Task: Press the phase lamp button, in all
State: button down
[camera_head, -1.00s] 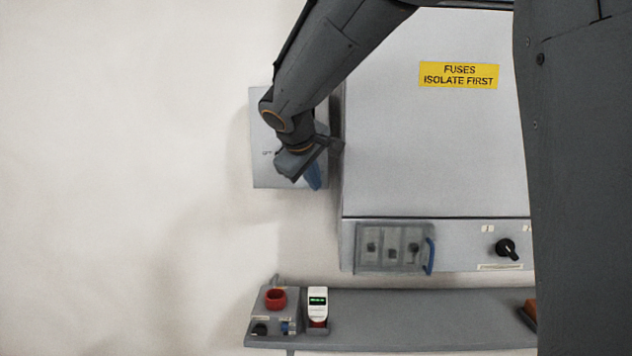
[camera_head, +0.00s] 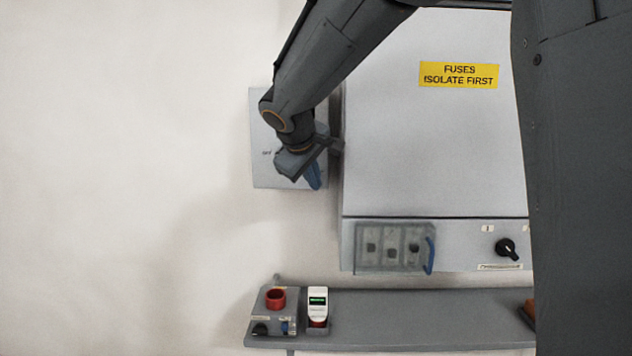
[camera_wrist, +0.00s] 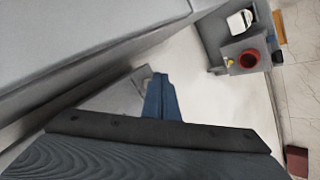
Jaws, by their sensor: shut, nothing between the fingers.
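No part in view is clearly marked as the phase lamp button. My gripper (camera_head: 314,178) has blue fingers, shut and empty, in front of the small grey wall box (camera_head: 264,170), left of the large cabinet. The fingers also show in the wrist view (camera_wrist: 160,98), with a grey box face (camera_wrist: 120,97) behind them; I cannot tell whether they touch it. My wrist hides much of the wall box; an "OFF"-like mark shows at its left. A clear-covered panel (camera_head: 380,260) with three dark parts and a blue handle sits low on the cabinet.
The large grey cabinet (camera_head: 430,150) has a yellow fuse label (camera_head: 459,75) and a black knob (camera_head: 506,249). A shelf (camera_head: 420,310) below holds a control box with a red ring (camera_head: 275,298), and a white meter (camera_head: 318,302). The wall to the left is clear.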

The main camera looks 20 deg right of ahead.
jog(key=shift+w+d, duration=0.1)
jog(key=shift+w, duration=0.25)
jog(key=shift+w+d, duration=0.1)
jog(key=shift+w, duration=0.25)
dwell(0.6)
dwell(0.4)
jog(key=shift+s+a+b, duration=0.25)
jog(key=shift+s+b, duration=0.1)
jog(key=shift+s, duration=0.45)
jog(key=s, duration=0.1)
jog(key=s+a, duration=0.1)
jog(key=s, duration=0.1)
jog(key=s+b, duration=0.1)
jog(key=shift+s+a, duration=0.25)
jog(key=shift+s, duration=0.15)
